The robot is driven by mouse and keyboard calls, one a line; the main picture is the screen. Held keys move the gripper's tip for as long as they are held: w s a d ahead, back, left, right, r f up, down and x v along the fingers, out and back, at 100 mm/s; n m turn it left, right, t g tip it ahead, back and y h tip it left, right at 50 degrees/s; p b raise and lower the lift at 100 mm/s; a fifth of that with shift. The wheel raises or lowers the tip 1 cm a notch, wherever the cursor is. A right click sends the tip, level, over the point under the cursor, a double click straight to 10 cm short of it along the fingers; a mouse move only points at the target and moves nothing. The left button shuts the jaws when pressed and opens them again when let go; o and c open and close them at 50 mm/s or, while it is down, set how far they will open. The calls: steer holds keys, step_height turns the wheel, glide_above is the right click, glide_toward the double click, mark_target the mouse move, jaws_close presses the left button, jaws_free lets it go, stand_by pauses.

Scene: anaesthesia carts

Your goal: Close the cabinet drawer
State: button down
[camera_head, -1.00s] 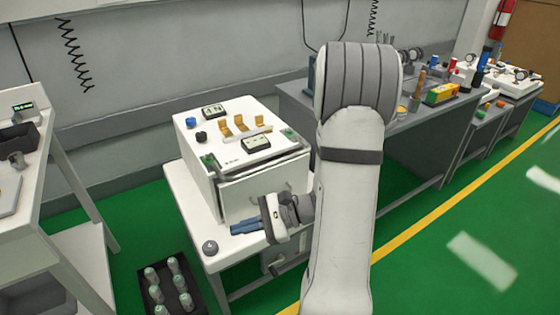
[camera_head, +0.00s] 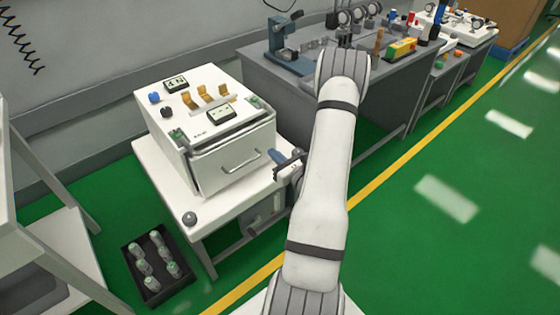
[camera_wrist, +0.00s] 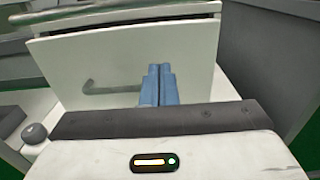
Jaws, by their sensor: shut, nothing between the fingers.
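The white cabinet (camera_head: 178,135) stands on a small white table. Its drawer front (camera_head: 215,178) carries a bar handle (camera_head: 241,163) and appears to stand a little out from the body, with a dark gap along its top edge. My gripper (camera_head: 278,157) is beside the right end of the drawer front. In the wrist view its blue fingers (camera_wrist: 158,84) are together and empty, pointing at the white drawer front (camera_wrist: 190,50), right of the handle (camera_wrist: 112,88). I cannot tell whether the fingertips touch the panel.
The white table (camera_head: 165,170) has a round grey knob (camera_head: 189,218) at its front corner. A black tray (camera_head: 150,290) with several grey bottles lies on the floor. A grey workbench (camera_head: 262,75) stands behind to the right. Green floor is free at the right.

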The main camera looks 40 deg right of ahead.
mark_target(255, 137)
steer(key=w, duration=0.8)
steer(key=shift+a, duration=0.15)
